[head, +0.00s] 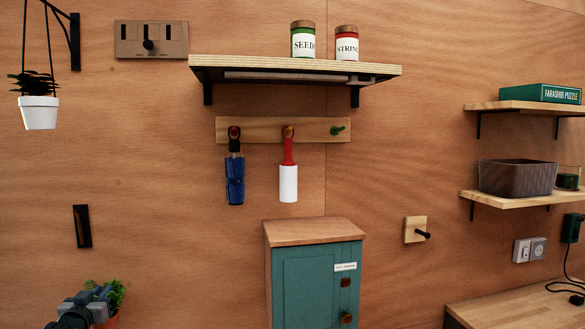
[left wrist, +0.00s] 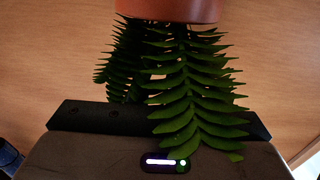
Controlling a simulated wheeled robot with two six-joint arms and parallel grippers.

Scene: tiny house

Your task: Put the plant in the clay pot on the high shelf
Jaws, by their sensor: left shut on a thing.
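The plant is a green fern (head: 113,292) in an orange-brown clay pot (head: 109,321), at the bottom left of the head view and partly cut off by its edge. My left gripper (head: 97,303) is shut on the clay pot. In the left wrist view the pot (left wrist: 168,10) is at the top edge and the fern's fronds (left wrist: 188,85) spread below it over the dark gripper body. The fingertips are hidden there. The high shelf (head: 225,65) is on the wall above and to the right, clear of the plant. My right gripper is not in view.
A seeds jar (head: 303,40) and a string jar (head: 346,44) stand on the shelf's middle and right; its left part is bare. A peg rail (head: 260,130) with hanging tools is below. A green cabinet (head: 305,285) stands lower. A white hanging planter (head: 38,113) is upper left.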

